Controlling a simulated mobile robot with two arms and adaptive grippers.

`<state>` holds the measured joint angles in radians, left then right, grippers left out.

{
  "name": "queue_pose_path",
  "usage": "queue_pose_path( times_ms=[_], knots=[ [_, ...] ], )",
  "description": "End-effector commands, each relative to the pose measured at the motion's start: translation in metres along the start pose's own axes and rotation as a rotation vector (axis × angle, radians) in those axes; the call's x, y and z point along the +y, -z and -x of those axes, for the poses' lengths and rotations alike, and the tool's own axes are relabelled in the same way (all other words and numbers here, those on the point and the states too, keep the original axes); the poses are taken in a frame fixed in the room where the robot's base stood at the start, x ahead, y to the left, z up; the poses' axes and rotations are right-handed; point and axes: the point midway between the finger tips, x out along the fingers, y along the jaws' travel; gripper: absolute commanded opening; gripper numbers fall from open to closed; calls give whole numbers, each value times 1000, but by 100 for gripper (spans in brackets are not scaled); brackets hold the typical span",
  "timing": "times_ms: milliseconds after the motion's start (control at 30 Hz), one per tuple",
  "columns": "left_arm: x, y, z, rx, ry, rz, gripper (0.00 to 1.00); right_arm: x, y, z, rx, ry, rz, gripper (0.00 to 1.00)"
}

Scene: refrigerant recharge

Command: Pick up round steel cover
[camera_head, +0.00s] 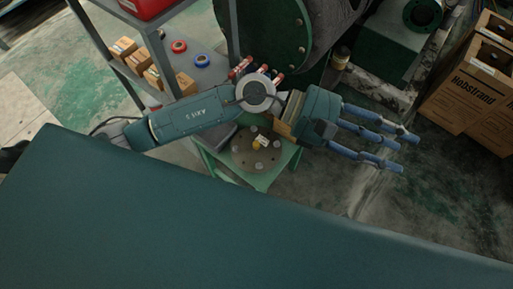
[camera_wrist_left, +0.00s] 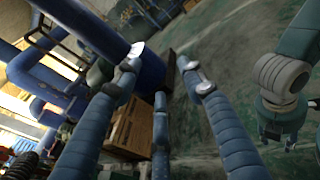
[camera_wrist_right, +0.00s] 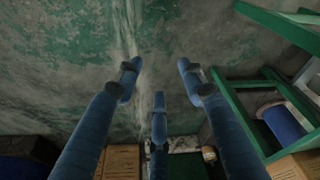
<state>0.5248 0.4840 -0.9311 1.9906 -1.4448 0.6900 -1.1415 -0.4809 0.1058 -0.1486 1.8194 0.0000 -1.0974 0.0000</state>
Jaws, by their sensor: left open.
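The round steel cover (camera_head: 257,160), a dark grey-brown disc with holes near its rim, lies on a small green stand (camera_head: 262,182) in the head view. A small yellow thing with a pale tag sits on it. My left arm passes above the cover and partly hides its far side. My left gripper (camera_head: 395,148) is open and empty, to the right of the cover, fingers pointing right. Its spread fingers (camera_wrist_left: 165,80) show in the left wrist view. My right gripper (camera_wrist_right: 158,85) shows only in the right wrist view, open and empty above the floor. Neither wrist view shows the cover.
A large green flanged vessel (camera_head: 270,35) stands behind the stand. A grey shelf (camera_head: 128,75) with small boxes and tape rolls is at the left. Cardboard boxes (camera_head: 468,92) stand at the right. The floor (camera_head: 430,190) right of the stand is clear.

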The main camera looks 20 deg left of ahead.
Motion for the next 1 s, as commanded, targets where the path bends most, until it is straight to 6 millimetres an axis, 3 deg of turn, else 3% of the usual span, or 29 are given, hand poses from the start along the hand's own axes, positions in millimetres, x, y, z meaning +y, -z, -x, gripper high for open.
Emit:
queue_pose_path(
  times_ms=[33, 67, 100, 167, 200, 300, 400, 533, 633, 1000],
  knots=[
    [-11, 38, 7, 144, 96, -137, 41, -1, -5, -9, -6, 1, 1, 40],
    [-18, 64, 15, 233, 161, -216, 41, -1, -7, -14, -9, 1, 1, 40],
    [-24, 97, 31, 351, 250, -316, 41, -1, -11, -21, -11, 1, 2, 40],
    [-25, 144, 65, 525, 381, -443, 41, -2, -16, -30, -15, 2, 2, 40],
    [-23, 171, 92, 637, 467, -512, 41, -2, -20, -36, -18, 2, 3, 40],
    [-8, 218, 164, 879, 658, -629, 41, -2, -28, -48, -24, 3, 4, 40],
    [6, 239, 223, 1049, 797, -679, 41, -3, -33, -56, -27, 3, 5, 40],
    [16, 247, 264, 1158, 890, -696, 41, -3, -36, -61, -28, 4, 5, 40],
    [16, 253, 271, 1180, 911, -695, 41, -3, -36, -61, -27, 4, 5, 40],
    [4, 301, 263, 1176, 907, -695, 41, -2, -25, -48, -18, 3, 4, 40]
  ],
)
